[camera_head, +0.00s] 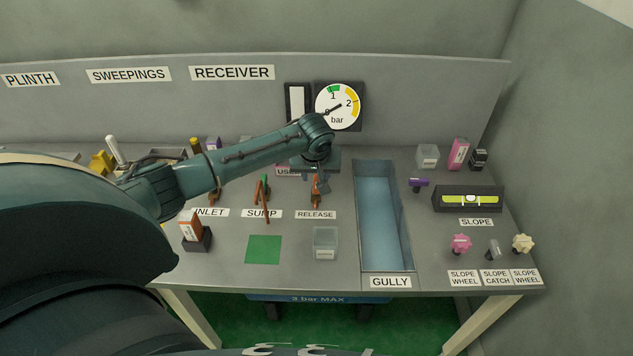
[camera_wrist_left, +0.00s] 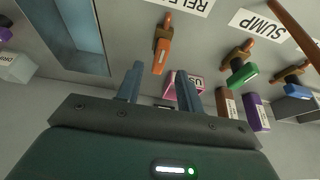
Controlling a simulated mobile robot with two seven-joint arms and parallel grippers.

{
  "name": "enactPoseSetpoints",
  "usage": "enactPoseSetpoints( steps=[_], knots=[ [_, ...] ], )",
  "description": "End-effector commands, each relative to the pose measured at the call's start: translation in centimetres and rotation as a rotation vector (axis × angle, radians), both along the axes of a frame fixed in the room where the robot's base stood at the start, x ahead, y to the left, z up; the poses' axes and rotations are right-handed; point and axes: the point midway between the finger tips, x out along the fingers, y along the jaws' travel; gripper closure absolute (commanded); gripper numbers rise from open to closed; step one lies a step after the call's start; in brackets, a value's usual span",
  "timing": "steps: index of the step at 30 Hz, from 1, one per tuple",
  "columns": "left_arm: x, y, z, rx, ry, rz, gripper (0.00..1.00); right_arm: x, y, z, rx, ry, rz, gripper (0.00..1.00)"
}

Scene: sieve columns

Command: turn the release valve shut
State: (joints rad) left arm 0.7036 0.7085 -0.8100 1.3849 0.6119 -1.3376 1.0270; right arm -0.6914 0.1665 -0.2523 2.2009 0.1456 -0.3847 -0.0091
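The release valve (camera_head: 315,191) has an orange handle and a brass-coloured body, and stands behind the RELEASE label (camera_head: 315,214). In the left wrist view the valve (camera_wrist_left: 161,56) shows its handle roughly in line with its body. My left gripper (camera_head: 317,177) is over the back of the bench, close behind the valve. In the left wrist view the gripper (camera_wrist_left: 159,75) is open, its two fingers apart with nothing held. The handle's near end shows close to the gap between the fingertips; I cannot tell whether they touch. My right gripper is not in view.
The green-handled SUMP valve (camera_wrist_left: 240,73) and blue-handled INLET valve (camera_wrist_left: 294,88) stand beside it. A brown rod (camera_head: 257,193) leans near SUMP. The gully (camera_head: 383,222) lies to the right, a clear box (camera_head: 325,241) in front. The gauge (camera_head: 339,106) is behind.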

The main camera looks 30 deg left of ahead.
Motion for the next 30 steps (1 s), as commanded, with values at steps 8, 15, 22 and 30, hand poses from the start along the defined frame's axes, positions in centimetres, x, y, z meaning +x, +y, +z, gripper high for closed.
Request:
enactPoseSetpoints(
  steps=[8,15,22,30],
  knots=[
    [1.1,0.6,-3.0,-0.001,0.000,0.000,0.63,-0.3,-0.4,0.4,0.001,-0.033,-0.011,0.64],
    [1.2,0.7,-3.3,-0.001,-0.002,-0.002,0.63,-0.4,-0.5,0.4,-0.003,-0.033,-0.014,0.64],
    [1.2,0.7,-3.3,0.000,-0.001,-0.001,0.73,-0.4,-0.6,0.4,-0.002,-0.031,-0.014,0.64],
    [1.2,0.7,-3.3,0.000,-0.001,0.000,0.95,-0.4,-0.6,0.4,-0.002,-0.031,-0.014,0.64]
  ],
)
